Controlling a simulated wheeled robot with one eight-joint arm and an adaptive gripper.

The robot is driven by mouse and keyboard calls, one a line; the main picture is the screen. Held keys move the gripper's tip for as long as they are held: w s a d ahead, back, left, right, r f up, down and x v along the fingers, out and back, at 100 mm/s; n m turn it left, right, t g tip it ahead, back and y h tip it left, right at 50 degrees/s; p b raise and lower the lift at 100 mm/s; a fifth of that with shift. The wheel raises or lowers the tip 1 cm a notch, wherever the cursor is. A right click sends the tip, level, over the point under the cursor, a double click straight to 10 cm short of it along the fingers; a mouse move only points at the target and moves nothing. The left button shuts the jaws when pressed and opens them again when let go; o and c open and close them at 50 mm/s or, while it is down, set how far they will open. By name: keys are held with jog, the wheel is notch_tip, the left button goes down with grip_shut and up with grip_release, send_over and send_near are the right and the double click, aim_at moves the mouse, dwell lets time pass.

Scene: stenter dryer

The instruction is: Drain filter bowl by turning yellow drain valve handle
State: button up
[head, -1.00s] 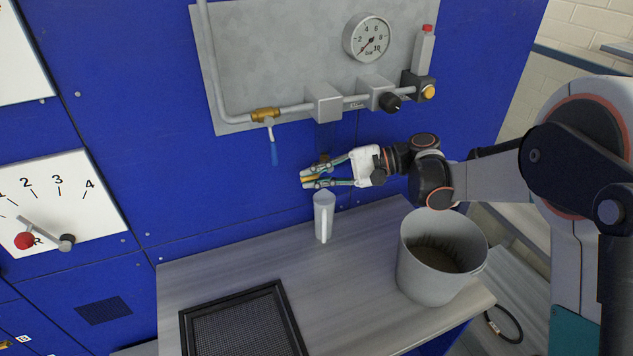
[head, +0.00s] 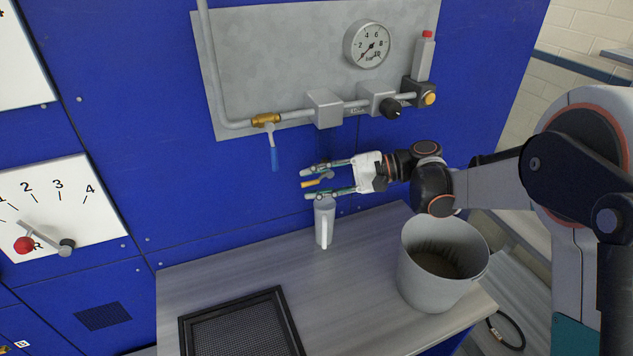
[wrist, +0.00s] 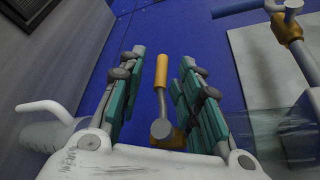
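The yellow drain valve handle (head: 312,183) points left in the head view, between the fingers of my gripper (head: 305,183). In the wrist view the yellow handle (wrist: 162,72) stands between the two open fingers of my gripper (wrist: 160,75), with a visible gap on each side. Its grey lever runs down to a round hub and a brass valve body (wrist: 170,138). The filter bowl (head: 325,103) is probably the grey block on the pipe above; its lower part is hard to make out. A pale jug (head: 324,222) stands on the bench just below my gripper.
A grey bucket (head: 432,270) stands at the bench's right side. A black mesh frame (head: 240,325) lies at the front left. A blue-handled valve (head: 274,158) hangs from the pipe, left of my gripper. A pressure gauge (head: 368,44) is above.

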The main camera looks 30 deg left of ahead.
jog(key=v, duration=1.2)
